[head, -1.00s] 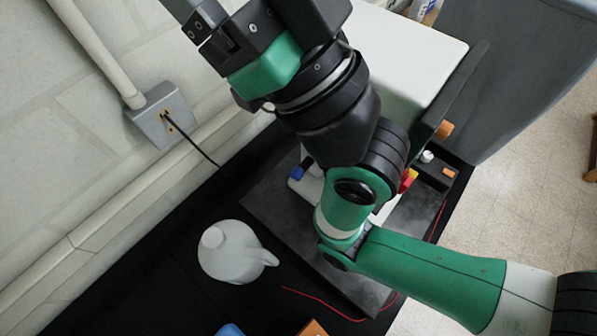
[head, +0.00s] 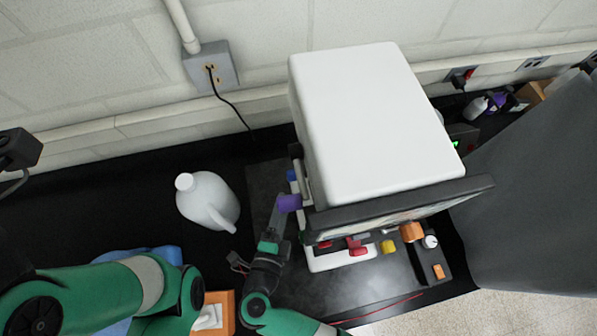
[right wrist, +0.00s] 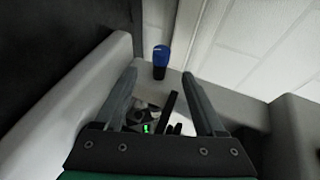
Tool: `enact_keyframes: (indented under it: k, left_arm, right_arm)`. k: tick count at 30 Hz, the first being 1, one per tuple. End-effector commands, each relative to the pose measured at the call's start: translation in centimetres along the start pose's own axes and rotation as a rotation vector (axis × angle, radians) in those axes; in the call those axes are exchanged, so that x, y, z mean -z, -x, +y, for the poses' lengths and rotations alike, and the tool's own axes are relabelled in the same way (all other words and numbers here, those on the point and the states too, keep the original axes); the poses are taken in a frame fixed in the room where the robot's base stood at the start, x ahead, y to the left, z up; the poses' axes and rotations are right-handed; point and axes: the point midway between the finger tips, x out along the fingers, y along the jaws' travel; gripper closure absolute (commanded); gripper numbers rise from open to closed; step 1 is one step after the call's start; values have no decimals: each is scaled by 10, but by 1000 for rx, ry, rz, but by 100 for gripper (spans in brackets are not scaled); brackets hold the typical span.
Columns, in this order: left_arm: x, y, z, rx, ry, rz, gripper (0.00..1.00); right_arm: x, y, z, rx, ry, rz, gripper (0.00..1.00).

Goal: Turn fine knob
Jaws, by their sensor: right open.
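A big white machine (head: 375,120) with a tilted dark-edged front panel stands on the dark mat, with several coloured knobs around its base. A blue knob with a dark base (right wrist: 161,55) stands on a white surface, just beyond and between my right fingertips in the right wrist view. In the head view, blue (head: 291,176) shows only in part at the machine's left side. A purple part (head: 289,203) is by the fingers there. My right gripper (right wrist: 159,76) is open and empty; it also shows in the head view (head: 281,212). No label tells which knob is the fine one.
A white jug (head: 208,201) stands left of the machine. Red (head: 356,246), yellow (head: 388,246) and orange (head: 411,232) parts sit below the panel. A wall socket (head: 211,65) with a black cable is behind. An orange box (head: 221,310) lies at front.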

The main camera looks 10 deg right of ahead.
Motion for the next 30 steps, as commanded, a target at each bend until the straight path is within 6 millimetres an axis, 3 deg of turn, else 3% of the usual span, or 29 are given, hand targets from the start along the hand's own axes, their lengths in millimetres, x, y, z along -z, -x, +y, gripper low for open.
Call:
enact_keyframes:
  k: [5, 12, 18, 28, 30]
  left_arm:
    - [-2, 3, 0, 0, 0, 0, 28]
    - [-10, 11, 0, 0, 0, 0, 28]
    - [-15, 17, 0, 0, 0, 0, 28]
    - [-16, 17, 0, 0, 0, 0, 28]
    - [-16, 17, 0, 0, 0, 0, 28]
  right_arm:
    - [1, -22, 0, 1, -3, 5, 28]
    - [1, -78, 0, 3, -4, 5, 28]
    - [0, -108, -1, 4, -5, 2, 28]
    - [0, -115, -2, 5, -4, -1, 28]
    - [0, -115, -2, 5, -4, -1, 37]
